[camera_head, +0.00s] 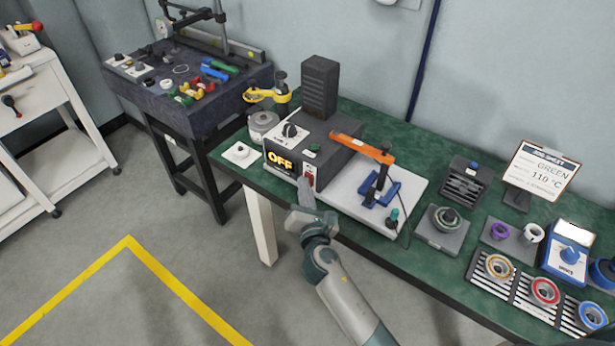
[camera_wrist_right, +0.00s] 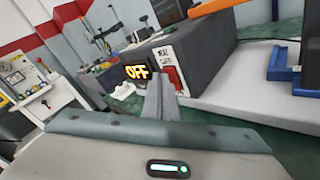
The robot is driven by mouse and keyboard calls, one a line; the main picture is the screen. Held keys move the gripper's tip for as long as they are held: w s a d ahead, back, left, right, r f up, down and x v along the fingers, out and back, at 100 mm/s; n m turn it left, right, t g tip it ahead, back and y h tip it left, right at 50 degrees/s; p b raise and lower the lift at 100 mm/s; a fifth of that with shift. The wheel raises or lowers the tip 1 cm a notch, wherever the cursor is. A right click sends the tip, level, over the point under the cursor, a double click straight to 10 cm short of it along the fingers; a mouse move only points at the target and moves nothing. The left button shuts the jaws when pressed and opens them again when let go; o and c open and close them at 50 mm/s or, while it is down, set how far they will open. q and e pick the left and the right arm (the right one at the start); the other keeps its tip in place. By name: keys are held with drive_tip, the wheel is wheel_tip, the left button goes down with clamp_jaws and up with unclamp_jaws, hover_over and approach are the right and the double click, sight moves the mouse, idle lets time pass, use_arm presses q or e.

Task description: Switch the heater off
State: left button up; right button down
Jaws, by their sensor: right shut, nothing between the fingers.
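The heater control box (camera_head: 325,153) is a dark grey unit on the green bench, with a black knob (camera_head: 290,130) on a white plate on top. Its front display (camera_head: 280,160) reads OFF in yellow, and the right wrist view shows the same OFF display (camera_wrist_right: 136,72). A red switch (camera_head: 309,178) sits on a white plate on the front; it also shows in the right wrist view (camera_wrist_right: 175,78). My right gripper (camera_head: 306,192) is shut and empty, its fingertips close in front of the switch; I cannot tell whether they touch. My left gripper is not in view.
An orange-handled sealing arm (camera_head: 362,147) stands on a white base right of the box. A sign (camera_head: 541,170) reads GREEN, 110 °C. Coloured tape rolls (camera_head: 544,291) sit in a rack at right. A dark table (camera_head: 195,105) with small parts stands at left.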

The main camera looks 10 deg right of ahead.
drive_tip(key=shift+a, duration=0.1)
idle(0.3)
drive_tip(key=shift+s+a+f, duration=0.1)
drive_tip(key=shift+s+a, duration=0.4)
drive_tip(key=shift+s+a+f+b, duration=0.15)
drive_tip(key=shift+s+a+b, duration=0.15)
drive_tip(key=shift+s+a, duration=0.6)
drive_tip(key=shift+s+a+f+b, duration=0.15)
drive_tip(key=shift+s+a+b, duration=0.15)
drive_tip(key=shift+s+a, duration=0.55)
drive_tip(key=shift+w+a, duration=0.1)
drive_tip(key=shift+w, duration=0.05)
